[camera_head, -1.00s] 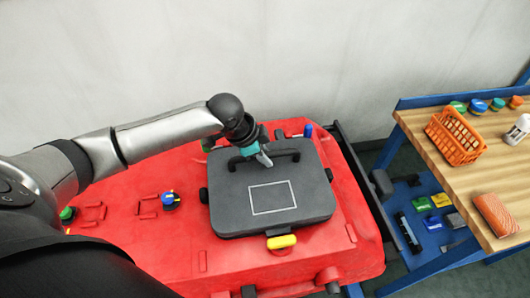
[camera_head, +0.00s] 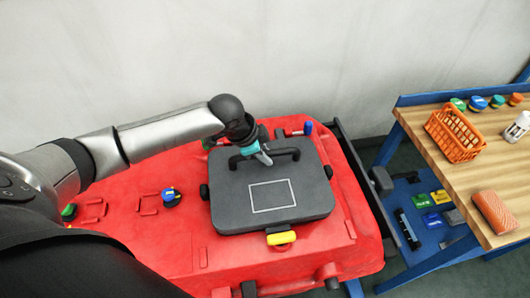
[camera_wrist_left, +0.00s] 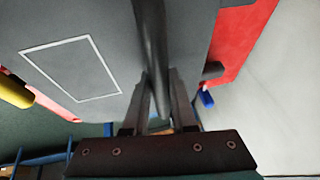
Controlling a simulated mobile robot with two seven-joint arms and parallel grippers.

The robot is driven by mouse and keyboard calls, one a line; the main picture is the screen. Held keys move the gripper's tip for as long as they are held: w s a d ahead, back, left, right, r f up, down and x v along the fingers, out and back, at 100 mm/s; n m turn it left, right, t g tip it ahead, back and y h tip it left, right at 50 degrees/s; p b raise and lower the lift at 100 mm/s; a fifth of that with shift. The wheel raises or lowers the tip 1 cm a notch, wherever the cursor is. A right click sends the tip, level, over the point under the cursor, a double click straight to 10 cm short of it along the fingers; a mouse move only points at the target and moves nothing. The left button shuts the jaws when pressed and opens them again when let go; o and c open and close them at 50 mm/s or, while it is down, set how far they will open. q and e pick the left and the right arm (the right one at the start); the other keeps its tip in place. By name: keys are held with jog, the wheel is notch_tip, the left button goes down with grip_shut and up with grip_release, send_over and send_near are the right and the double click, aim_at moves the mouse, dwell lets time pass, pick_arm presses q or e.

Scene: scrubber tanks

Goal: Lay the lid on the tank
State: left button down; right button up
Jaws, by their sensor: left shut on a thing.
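The dark grey lid (camera_head: 230,190) lies over the top of the red tank (camera_head: 130,240) in the head view. It has a white rectangle outline on top and a black bar handle along its far edge. My left gripper (camera_head: 262,155) is shut on that handle. In the left wrist view the fingers (camera_wrist_left: 160,105) close around the handle bar, above the grey lid (camera_wrist_left: 120,25). The lid looks about level; whether it rests fully on the tank's rim is hidden beneath it. My right gripper is not in view.
A yellow latch (camera_head: 281,238) sits at the lid's near edge. Blue knobs (camera_head: 170,197) stand on the red body. A workbench (camera_head: 430,150) at right holds an orange basket (camera_head: 455,135), a white bottle (camera_head: 517,127) and a sponge-like orange block (camera_head: 494,213). A pale wall is behind.

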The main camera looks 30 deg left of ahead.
pick_arm(q)
jog(key=shift+f, duration=0.15)
dwell(0.3)
jog(key=shift+p, duration=0.6)
jog(key=shift+c, duration=0.8)
grip_release()
dwell(0.4)
jog(key=shift+p+v, duration=2.3)
jog(key=shift+p, duration=0.6)
